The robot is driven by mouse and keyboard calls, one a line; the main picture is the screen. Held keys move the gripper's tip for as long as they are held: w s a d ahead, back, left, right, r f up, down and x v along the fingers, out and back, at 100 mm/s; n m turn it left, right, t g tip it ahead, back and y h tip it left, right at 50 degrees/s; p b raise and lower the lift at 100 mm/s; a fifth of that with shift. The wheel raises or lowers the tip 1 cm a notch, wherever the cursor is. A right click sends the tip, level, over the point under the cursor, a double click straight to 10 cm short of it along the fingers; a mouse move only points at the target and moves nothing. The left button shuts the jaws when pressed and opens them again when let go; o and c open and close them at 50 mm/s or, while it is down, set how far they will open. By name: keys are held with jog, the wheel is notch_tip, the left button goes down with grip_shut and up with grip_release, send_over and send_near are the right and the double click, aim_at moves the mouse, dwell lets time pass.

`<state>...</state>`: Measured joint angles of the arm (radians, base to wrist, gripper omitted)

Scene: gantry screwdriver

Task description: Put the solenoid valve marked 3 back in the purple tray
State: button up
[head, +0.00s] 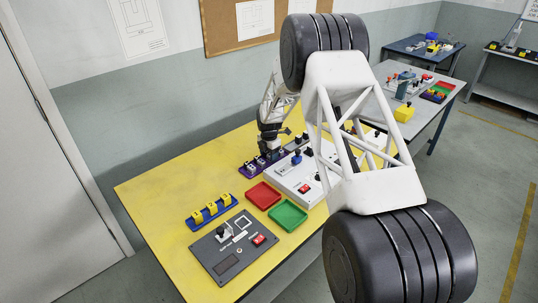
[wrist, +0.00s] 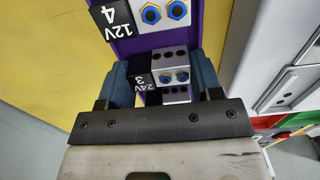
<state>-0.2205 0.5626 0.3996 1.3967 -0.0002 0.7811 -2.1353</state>
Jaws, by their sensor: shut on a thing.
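The purple tray (head: 243,171) lies on the yellow table, with several dark valves in it; its purple surface also shows in the wrist view (wrist: 150,42). In the wrist view my gripper (wrist: 165,82) has one finger on each side of the solenoid valve marked 3 (wrist: 172,58), a silver block with blue-ringed ports and a black 24V label. It is shut on this valve. The valve is over or in the tray's row; I cannot tell whether it is fully seated. A valve marked 4 (wrist: 115,18), labelled 12V, sits beyond it. In the head view my fingertips are hard to make out at the tray.
A white panel (head: 290,180) with knobs and switches stands right of the purple tray. A red tray (head: 263,195), a green tray (head: 288,216), a blue rack (head: 192,225) of yellow blocks and a grey panel (head: 210,255) are nearer. The table's left part is clear.

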aim_at(269, 154)
jog(key=shift+f, duration=0.4)
jog(key=shift+s+f, duration=0.1)
jog(key=shift+f, duration=0.15)
jog(key=o, duration=0.8)
jog(key=shift+f, duration=0.15)
jog(key=shift+o, duration=1)
jog(key=shift+f, duration=0.1)
jog(key=shift+o, duration=0.2)
jog(key=shift+s+d+f, duration=0.2)
jog(key=shift+d+r, duration=0.1)
jog(key=shift+r, duration=0.4)
jog(key=shift+c, duration=0.5)
jog(key=shift+o, duration=0.5)
notch_tip(269, 154, up, 13)
jog(key=shift+w+a+r, duration=0.2)
jog(key=shift+w+a, duration=0.1)
